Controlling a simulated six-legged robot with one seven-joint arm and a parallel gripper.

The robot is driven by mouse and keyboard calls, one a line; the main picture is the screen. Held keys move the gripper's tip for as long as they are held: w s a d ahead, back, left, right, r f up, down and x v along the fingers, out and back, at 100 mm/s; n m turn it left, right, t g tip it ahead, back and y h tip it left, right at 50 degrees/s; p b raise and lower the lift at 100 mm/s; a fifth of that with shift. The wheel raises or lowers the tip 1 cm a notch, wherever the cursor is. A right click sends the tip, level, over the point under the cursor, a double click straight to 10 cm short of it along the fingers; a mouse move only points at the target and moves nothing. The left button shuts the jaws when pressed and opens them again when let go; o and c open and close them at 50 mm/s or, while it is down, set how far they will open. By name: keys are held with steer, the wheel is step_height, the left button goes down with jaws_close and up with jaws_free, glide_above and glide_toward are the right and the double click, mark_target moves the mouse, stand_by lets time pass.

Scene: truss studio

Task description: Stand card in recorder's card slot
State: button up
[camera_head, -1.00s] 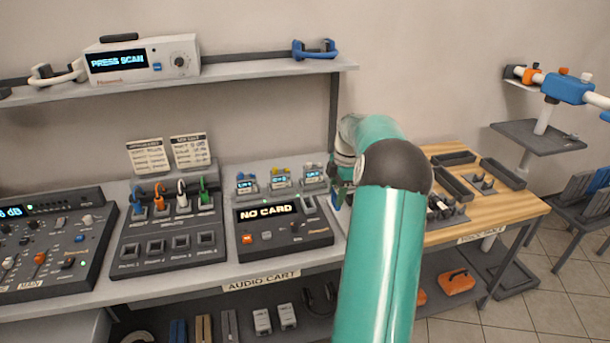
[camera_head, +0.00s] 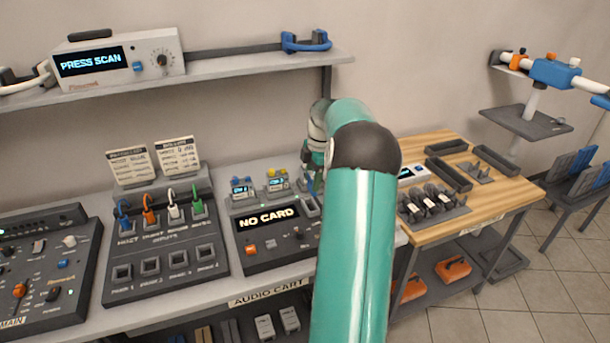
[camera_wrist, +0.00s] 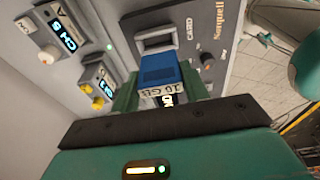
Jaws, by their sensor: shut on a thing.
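The recorder (camera_head: 266,238) is a dark box on the audio cart, with a lit display reading "NO CARD". In the wrist view its slot (camera_wrist: 163,43), marked "CARD", lies just beyond the card.
Small devices with blue and yellow knobs (camera_wrist: 95,85) stand close beside the slot. A patch box with coloured plugs (camera_head: 165,245) is left of the recorder. A wooden table (camera_head: 460,160) with racks stands right. A shelf (camera_head: 230,62) runs above the cart.

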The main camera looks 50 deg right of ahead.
mark_target(311, 193)
steer(key=shift+w+a+f, duration=0.15)
steer(key=shift+w+f, duration=0.1)
steer(key=shift+w, duration=0.3)
steer(key=shift+s+f, duration=0.35)
steer(key=shift+s, duration=0.1)
steer(key=shift+w+f, duration=0.15)
steer(key=shift+f, duration=2.3)
steer(key=shift+f, duration=0.6)
steer(key=o, duration=0.7)
steer(key=shift+r, duration=0.1)
steer(key=shift+s+d+r, duration=0.15)
steer(key=shift+d+r, duration=0.1)
steer(key=shift+r, duration=1.55)
steer(key=shift+s+d+r, duration=0.15)
steer(key=shift+d+r, duration=0.15)
steer(key=shift+r, duration=1.45)
steer(key=shift+s+d+r, duration=0.15)
steer(key=shift+d+r, duration=0.1)
steer(key=shift+r, duration=1.55)
